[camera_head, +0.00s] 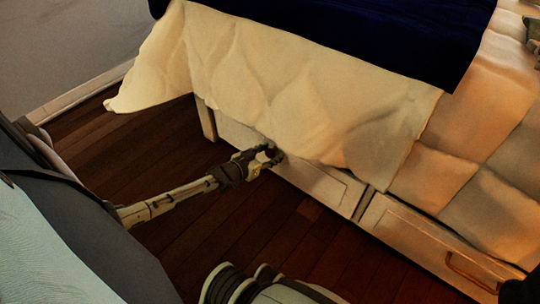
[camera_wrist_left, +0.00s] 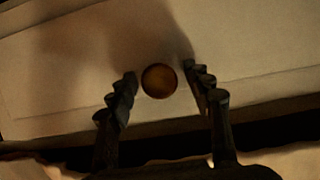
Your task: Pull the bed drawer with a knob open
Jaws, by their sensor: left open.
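The drawer with the knob (camera_head: 318,184) is a pale panelled front under the bed, partly covered by the hanging cream blanket. It looks flush with the bed frame. The round brown knob (camera_wrist_left: 159,81) shows in the left wrist view, between and slightly beyond the fingertips. My left gripper (camera_head: 270,154) is at the drawer front, just below the blanket's hem. Its dark fingers (camera_wrist_left: 163,85) are open, one on each side of the knob, with visible gaps. In the head view the fingers mostly hide the knob.
A second drawer with a bar handle (camera_head: 472,272) is to the right. The cream blanket (camera_head: 270,85) hangs low over the drawer's top, close to my left gripper. The dark wooden floor (camera_head: 270,238) before the drawer is clear.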

